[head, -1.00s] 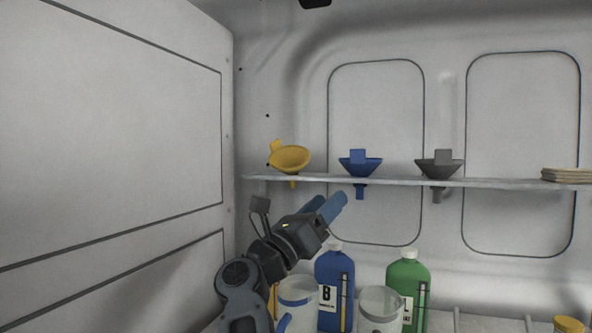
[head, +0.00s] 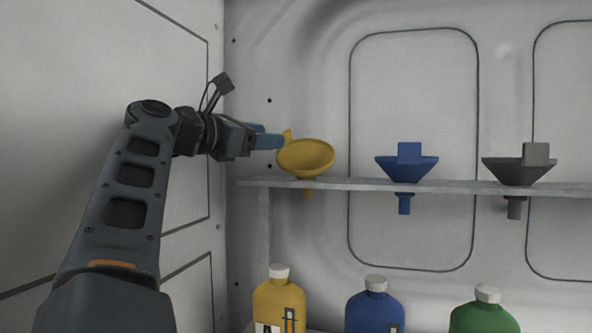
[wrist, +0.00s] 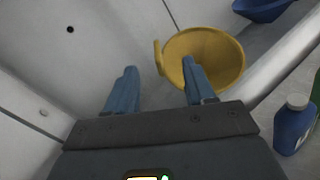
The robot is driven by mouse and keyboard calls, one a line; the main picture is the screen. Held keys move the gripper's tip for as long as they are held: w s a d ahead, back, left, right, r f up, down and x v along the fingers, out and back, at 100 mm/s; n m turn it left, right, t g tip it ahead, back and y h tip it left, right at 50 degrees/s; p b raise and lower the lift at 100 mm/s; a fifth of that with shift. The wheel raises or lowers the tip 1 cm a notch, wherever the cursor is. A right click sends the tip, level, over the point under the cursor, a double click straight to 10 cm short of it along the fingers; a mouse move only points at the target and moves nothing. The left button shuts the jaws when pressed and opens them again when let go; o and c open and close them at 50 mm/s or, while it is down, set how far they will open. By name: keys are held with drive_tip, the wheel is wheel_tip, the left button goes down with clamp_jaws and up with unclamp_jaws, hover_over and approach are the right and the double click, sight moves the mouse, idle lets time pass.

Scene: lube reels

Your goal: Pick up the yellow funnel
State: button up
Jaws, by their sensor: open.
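The yellow funnel (head: 306,157) sits in the shelf at the left end, its spout below the shelf and its bowl tilted toward the camera. A small upright tab stands on its left rim. My gripper (head: 268,140) is at the funnel's left side, at tab height, with blue fingers. In the wrist view the funnel (wrist: 226,62) lies ahead and to the right. My gripper (wrist: 155,80) is open there. The right finger overlaps the bowl in the picture and the left finger is clear of it. The tab shows between the fingers, nearer the right one. Contact cannot be told.
The shelf (head: 450,187) also holds a blue funnel (head: 406,168) and a grey funnel (head: 518,170) to the right. Yellow (head: 280,302), blue (head: 374,308) and green (head: 483,313) bottles stand below. A wall panel (head: 150,60) is close on the left.

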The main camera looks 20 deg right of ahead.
sight(290, 133)
drive_tip(key=p+x, duration=0.2)
drive_tip(key=x, duration=0.5)
drive_tip(key=shift+d+r+p, duration=0.1)
drive_tip(key=shift+d+p, duration=0.25)
drive_tip(key=shift+d, duration=0.05)
clamp_jaws()
